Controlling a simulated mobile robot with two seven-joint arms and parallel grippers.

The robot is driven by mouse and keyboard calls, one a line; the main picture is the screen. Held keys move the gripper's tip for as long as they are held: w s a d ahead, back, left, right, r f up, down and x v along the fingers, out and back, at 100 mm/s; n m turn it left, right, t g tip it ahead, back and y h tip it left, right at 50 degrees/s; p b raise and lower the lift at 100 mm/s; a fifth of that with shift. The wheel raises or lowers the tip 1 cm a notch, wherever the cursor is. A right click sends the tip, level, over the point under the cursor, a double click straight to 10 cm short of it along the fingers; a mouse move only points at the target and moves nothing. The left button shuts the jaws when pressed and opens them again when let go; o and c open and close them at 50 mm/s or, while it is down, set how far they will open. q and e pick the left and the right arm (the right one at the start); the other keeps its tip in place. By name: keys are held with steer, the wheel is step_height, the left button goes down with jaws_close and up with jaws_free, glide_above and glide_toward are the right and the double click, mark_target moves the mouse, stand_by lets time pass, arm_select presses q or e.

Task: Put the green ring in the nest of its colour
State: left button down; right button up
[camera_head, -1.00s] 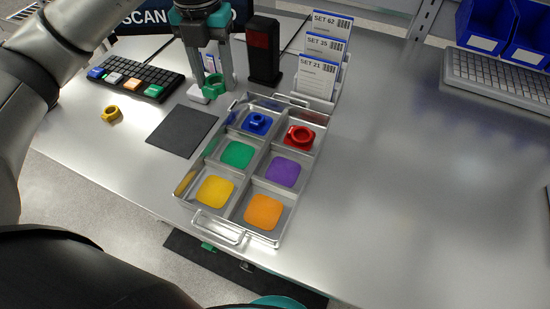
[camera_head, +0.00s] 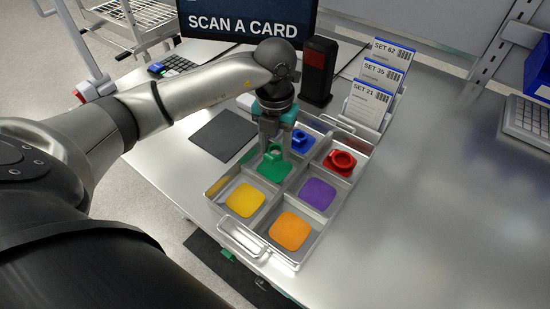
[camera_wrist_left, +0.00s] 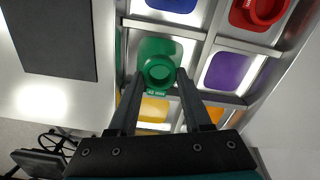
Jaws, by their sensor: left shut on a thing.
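The green ring (camera_wrist_left: 159,73) is between the fingers of my left gripper (camera_head: 273,146), which is shut on it. It is over the green nest (camera_head: 274,169) in the middle left compartment of the metal tray (camera_head: 240,236). The wrist view shows the green nest (camera_wrist_left: 150,47) behind the ring. I cannot tell whether the ring touches the nest. The blue ring (camera_head: 301,138) and the red ring (camera_head: 341,161) sit in the nests of their colours at the back of the tray. My right gripper is not in view.
Yellow (camera_head: 245,200), orange (camera_head: 290,231) and purple (camera_head: 318,193) nests are empty. A dark mat (camera_head: 224,134) lies left of the tray. A black post with a red panel (camera_head: 318,70) and a card holder (camera_head: 372,100) stand behind. The table at right is clear.

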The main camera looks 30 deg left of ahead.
mark_target(275, 168)
arm_select(q)
steer(key=shift+f, duration=2.1)
steer(key=shift+f+b, duration=0.15)
steer(key=shift+b, duration=0.2)
steer(key=shift+c, duration=1.7)
jaws_free()
step_height(275, 168, up, 12)
steer(key=p, duration=0.1)
steer(key=shift+r, duration=0.2)
